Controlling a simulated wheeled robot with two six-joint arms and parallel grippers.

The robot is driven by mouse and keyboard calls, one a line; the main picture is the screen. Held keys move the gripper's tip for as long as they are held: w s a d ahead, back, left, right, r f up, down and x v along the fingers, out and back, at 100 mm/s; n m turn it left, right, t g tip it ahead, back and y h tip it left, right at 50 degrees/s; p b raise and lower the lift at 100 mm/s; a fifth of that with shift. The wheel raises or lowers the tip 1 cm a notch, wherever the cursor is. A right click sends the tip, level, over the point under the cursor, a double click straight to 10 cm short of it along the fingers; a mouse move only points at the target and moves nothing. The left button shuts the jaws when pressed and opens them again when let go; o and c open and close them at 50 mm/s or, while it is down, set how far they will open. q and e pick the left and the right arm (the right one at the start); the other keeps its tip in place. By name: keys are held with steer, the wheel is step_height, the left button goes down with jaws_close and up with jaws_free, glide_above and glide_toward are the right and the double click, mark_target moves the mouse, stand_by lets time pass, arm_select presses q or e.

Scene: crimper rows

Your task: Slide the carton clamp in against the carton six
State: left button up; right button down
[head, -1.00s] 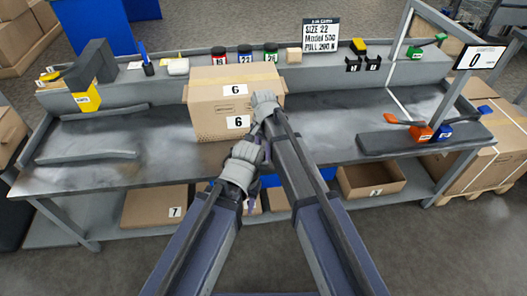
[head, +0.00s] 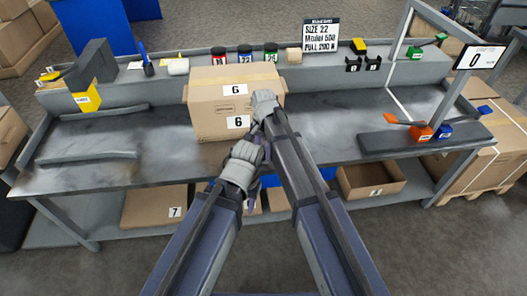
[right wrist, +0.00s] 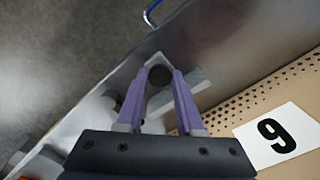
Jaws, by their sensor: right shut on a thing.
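Carton six (head: 215,112) is a brown box standing upright on the grey bench, with 6 labels on its top and front. Its holed side and 6 label show in the right wrist view (right wrist: 271,137). My right gripper (head: 266,112) is at the carton's front right corner. In the right wrist view its purple fingers (right wrist: 158,80) are closed around a dark round knob, which I take for the carton clamp's (right wrist: 158,74). A pale grey plate lies below it, close to the carton; I cannot tell whether they touch. My left gripper (head: 250,160) is lower, in front of the carton; its fingertips are mostly hidden.
Box 7 (head: 153,205) lies below.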

steer(key=w, duration=0.5)
steer(key=w+a, duration=0.1)
steer(key=w, duration=0.1)
steer(key=shift+w, duration=0.2)
steer(key=shift+s, duration=0.1)
steer(key=c, duration=0.5)
jaws_free()
steer(key=shift+r, duration=0.1)
step_height(320, 180, up, 8)
steer(key=p, duration=0.7)
steer(key=shift+f+p, duration=0.2)
steer(key=shift+p, duration=0.2)
